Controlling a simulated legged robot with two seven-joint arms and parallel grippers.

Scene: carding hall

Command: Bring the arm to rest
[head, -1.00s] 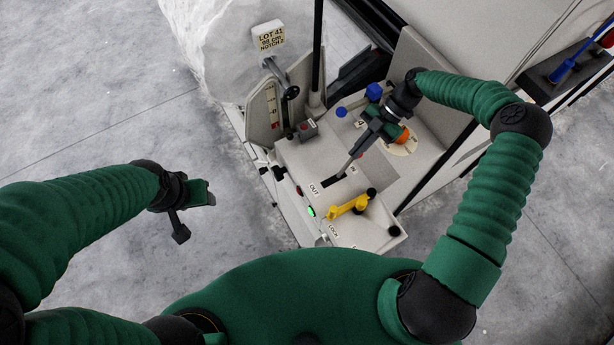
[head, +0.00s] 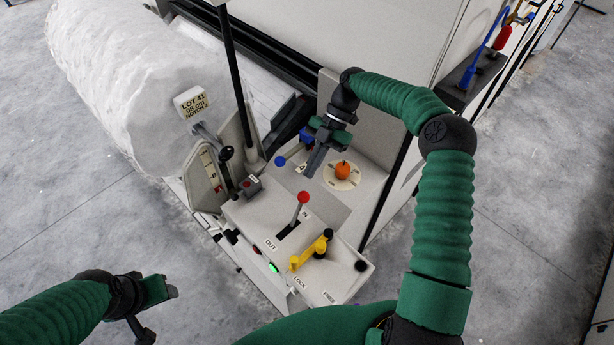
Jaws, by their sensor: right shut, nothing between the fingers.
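My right gripper (head: 314,160) is shut and empty, above the control panel (head: 330,205). It is apart from the red-knobbed lever (head: 299,208), which stands in a slot between the labels OUT and IN. An orange knob (head: 343,170) on a round dial is just right of the fingers. A yellow handle (head: 311,252) lies nearer me, by the LOCK label. My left gripper (head: 155,310) is at the lower left over the floor, away from the machine. Its fingers look spread and hold nothing that I can see.
A large white fibre roll (head: 120,85) lies at the upper left, with a LOT 41 tag (head: 191,102) beside it. A black-knobbed lever (head: 226,170) and a dark upright post (head: 233,75) stand left of the panel. A shelf with brushes (head: 480,72) is at the upper right. The floor at left is clear.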

